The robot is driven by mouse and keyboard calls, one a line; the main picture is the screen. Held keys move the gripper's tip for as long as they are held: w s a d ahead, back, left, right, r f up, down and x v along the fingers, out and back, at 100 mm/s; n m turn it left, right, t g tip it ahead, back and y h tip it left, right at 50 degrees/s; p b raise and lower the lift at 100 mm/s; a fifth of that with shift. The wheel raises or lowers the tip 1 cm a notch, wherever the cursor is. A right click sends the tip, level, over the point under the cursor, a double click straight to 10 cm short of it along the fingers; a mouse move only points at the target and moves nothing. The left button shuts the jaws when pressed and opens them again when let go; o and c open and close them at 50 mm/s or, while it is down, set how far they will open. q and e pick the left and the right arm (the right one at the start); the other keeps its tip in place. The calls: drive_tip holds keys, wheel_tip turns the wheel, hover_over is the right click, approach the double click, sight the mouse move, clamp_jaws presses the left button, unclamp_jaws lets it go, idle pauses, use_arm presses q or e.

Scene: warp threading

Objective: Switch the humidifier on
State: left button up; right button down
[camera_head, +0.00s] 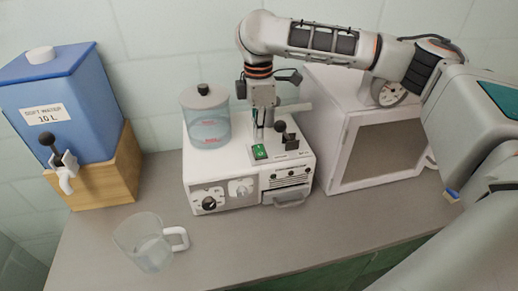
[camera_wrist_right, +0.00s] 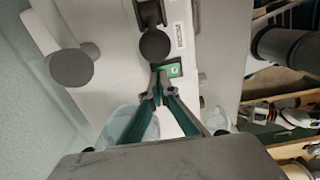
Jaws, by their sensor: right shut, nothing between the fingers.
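The humidifier (camera_head: 225,180) is a white box on the counter, with a clear water tank (camera_head: 208,120) at its back left and knobs on its front. A small green rocker switch (camera_head: 260,152) sits on its top; it also shows in the wrist view (camera_wrist_right: 174,70). My right gripper (camera_head: 259,134) points down over the humidifier's top, close to the switch. Its fingers are shut and empty. In the wrist view the fingertips (camera_wrist_right: 160,74) are right beside the switch and overlap its edge; I cannot tell whether they touch it. My left gripper is not in view.
A black ball-topped lever (camera_head: 281,127) stands close to the switch. A blue soft-water dispenser (camera_head: 60,100) on a wooden stand (camera_head: 110,170) is at the left. A clear mug (camera_head: 145,243) stands at the front left. A white cabinet (camera_head: 340,135) is close on the right.

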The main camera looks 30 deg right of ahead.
sight(258, 146)
drive_tip(key=shift+f, duration=1.1)
idle(0.6)
drive_tip(key=shift+r, duration=3.5)
